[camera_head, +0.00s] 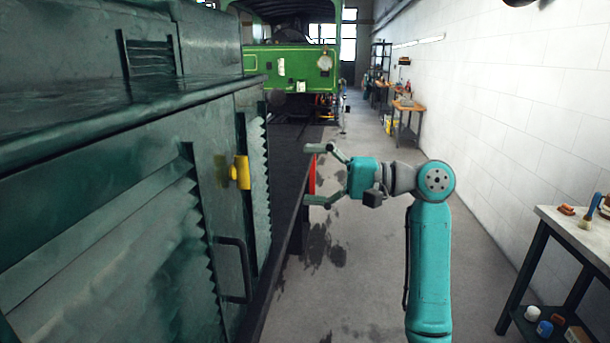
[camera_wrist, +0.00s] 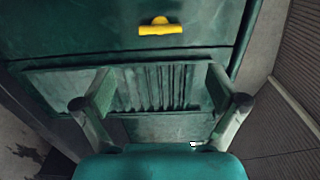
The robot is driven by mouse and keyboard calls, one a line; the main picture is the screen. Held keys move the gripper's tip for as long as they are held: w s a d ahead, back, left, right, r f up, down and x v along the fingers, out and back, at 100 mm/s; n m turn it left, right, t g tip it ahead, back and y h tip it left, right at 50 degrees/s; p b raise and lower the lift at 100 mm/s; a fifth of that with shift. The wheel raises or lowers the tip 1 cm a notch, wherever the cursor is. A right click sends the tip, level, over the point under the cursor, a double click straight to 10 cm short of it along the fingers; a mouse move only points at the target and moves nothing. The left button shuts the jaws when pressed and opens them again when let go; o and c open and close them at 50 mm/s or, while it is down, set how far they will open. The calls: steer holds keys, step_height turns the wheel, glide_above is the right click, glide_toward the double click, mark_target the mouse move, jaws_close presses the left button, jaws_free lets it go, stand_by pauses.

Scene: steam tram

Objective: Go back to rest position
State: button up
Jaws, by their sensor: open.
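My gripper (camera_head: 308,175) is open and empty in the head view, its fingers spread and pointing left toward the dark green steam tram (camera_head: 120,190). In the wrist view my gripper (camera_wrist: 160,85) also shows open, with the tram's louvred green panel (camera_wrist: 155,88) seen between and beyond the fingers. A yellow handle (camera_head: 241,172) sits on the tram's side door; it also shows in the wrist view (camera_wrist: 161,27), above the fingers. The fingers are apart from the handle.
A workbench (camera_head: 545,212) with a brush (camera_head: 590,210) and small items stands at the right. A bright green locomotive (camera_head: 290,68) is at the back. A wooden-topped table (camera_head: 408,106) stands along the white wall. The grey floor (camera_head: 385,152) between tram and wall is largely clear.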

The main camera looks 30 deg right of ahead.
steer(key=shift+f, duration=0.1)
steer(key=s+a+f+m+t+h, duration=0.1)
steer(key=a+f+m+t+h, duration=0.25)
steer(key=f, duration=1.15)
steer(key=s+a+f+m+t+h, duration=0.15)
steer(key=f+h, duration=0.25)
steer(key=f, duration=1.2)
steer(key=s+a+f+h, duration=0.2)
steer(key=s+f+h, duration=0.2)
steer(key=s+f, duration=0.45)
steer(key=s+a+f+n+g+h, duration=0.15)
steer(key=s+f, duration=0.25)
steer(key=s, duration=0.5)
steer(key=s+f+n+t+h, duration=0.1)
steer(key=s+f+n+h, duration=0.15)
steer(key=s, duration=0.65)
steer(key=s+a+r+n, duration=0.1)
steer(key=s+r+n, duration=0.2)
steer(key=s, duration=0.6)
steer(key=s+r+n, duration=0.3)
steer(key=s+n, duration=0.2)
steer(key=s, duration=0.4)
steer(key=shift+a+y, duration=0.4)
steer(key=shift+y, duration=0.05)
